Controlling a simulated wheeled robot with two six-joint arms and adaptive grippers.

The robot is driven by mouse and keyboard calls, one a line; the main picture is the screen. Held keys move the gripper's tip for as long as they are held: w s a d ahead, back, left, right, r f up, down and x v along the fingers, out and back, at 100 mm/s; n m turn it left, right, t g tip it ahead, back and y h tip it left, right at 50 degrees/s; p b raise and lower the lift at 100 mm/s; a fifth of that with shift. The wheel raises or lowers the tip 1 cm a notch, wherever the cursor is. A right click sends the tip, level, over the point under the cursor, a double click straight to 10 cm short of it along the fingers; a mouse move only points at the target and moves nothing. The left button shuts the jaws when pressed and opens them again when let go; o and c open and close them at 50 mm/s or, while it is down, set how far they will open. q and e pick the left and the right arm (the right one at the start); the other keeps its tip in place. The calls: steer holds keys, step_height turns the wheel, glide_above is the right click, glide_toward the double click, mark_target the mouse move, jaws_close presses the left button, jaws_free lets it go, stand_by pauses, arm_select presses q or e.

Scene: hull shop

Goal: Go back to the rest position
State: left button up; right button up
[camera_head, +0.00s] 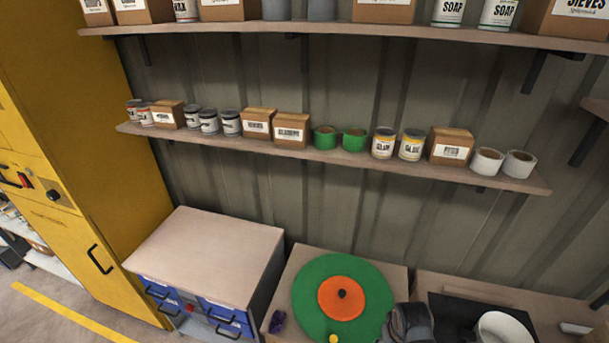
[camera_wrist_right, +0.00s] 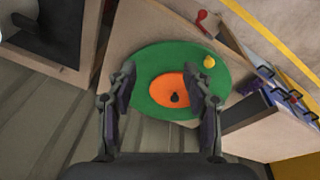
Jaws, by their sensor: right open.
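My right gripper (camera_head: 408,322) shows at the bottom edge of the head view, beside the right edge of a round green mat (camera_head: 312,289). In the right wrist view the gripper (camera_wrist_right: 160,68) is open, with its two fingers apart and nothing between them. Past the fingers lies the green mat (camera_wrist_right: 147,57) with an orange disc (camera_wrist_right: 160,88) and a small dark knob (camera_wrist_right: 175,98) at its middle. My left gripper is in neither view.
A small yellow thing (camera_head: 333,338) lies on the mat; a purple item (camera_head: 277,321) lies left of it. A blue-drawer cabinet (camera_head: 215,250) stands left, a white round container (camera_head: 503,328) right. A shelf (camera_head: 345,160) of cans, boxes and tape rolls runs behind.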

steer(key=s+r+m+t, duration=0.1)
steer(key=s+r+t, duration=0.1)
steer(key=s+r, duration=0.8)
steer(key=s+d+f+g+b, duration=0.15)
steer(key=f+b, duration=0.25)
steer(key=f, duration=1.3)
steer(key=d+f+b, duration=0.2)
steer(key=f+b, duration=0.1)
steer(key=f, duration=1.4)
arm_select(q)
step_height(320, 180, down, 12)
steer(key=b, duration=0.5)
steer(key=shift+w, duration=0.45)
arm_select(e)
steer(key=s+d+f+g, duration=0.1)
steer(key=s+f, duration=1.7)
steer(key=f, duration=0.2)
steer(key=shift+s+f+m, duration=0.2)
steer(key=shift+m, duration=0.2)
